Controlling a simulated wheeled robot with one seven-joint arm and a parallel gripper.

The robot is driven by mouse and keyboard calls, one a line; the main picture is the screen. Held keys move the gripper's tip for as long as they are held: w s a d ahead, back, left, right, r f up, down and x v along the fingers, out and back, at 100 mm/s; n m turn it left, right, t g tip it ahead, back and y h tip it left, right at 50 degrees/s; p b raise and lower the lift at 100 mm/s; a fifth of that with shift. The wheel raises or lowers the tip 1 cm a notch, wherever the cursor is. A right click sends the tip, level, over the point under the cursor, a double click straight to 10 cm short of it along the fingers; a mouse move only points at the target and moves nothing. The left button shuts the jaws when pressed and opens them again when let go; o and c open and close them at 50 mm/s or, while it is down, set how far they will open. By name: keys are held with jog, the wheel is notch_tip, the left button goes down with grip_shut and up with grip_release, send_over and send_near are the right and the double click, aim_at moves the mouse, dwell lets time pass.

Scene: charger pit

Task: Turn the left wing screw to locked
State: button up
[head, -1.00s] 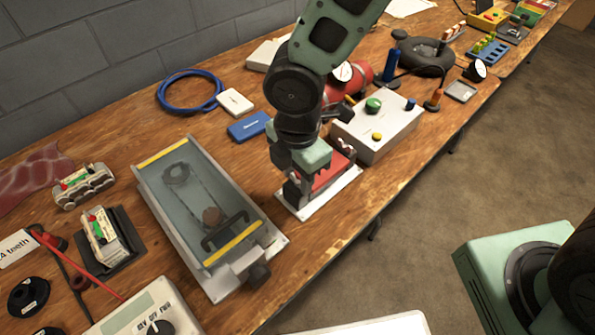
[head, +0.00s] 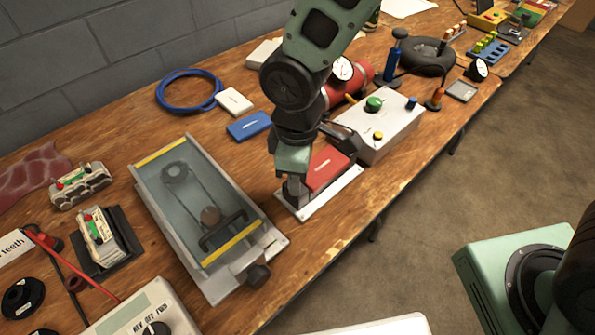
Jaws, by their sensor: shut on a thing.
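A red block (head: 326,170) sits on a white plate (head: 330,197) near the table's front edge. My gripper (head: 293,195) points down at the left end of this plate, beside the red block. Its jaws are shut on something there. The spot fits the left wing screw, but the screw is hidden behind the fingers and I cannot see which way its wings point. The right end of the block is partly covered by a dark part of my wrist, and no right wing screw shows clearly.
A tray with a clear cover and yellow strips (head: 233,243) stands close on the left. A light box with a green button (head: 374,105) stands close behind on the right. A blue box (head: 249,126) lies behind my gripper. The table's front edge is near.

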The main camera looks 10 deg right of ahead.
jog(key=m, duration=0.3)
jog(key=shift+m, duration=2.2)
jog(key=o, duration=1)
notch_tip(320, 180, up, 18)
jog(key=shift+f+p, duration=0.25)
jog(key=shift+p, duration=0.5)
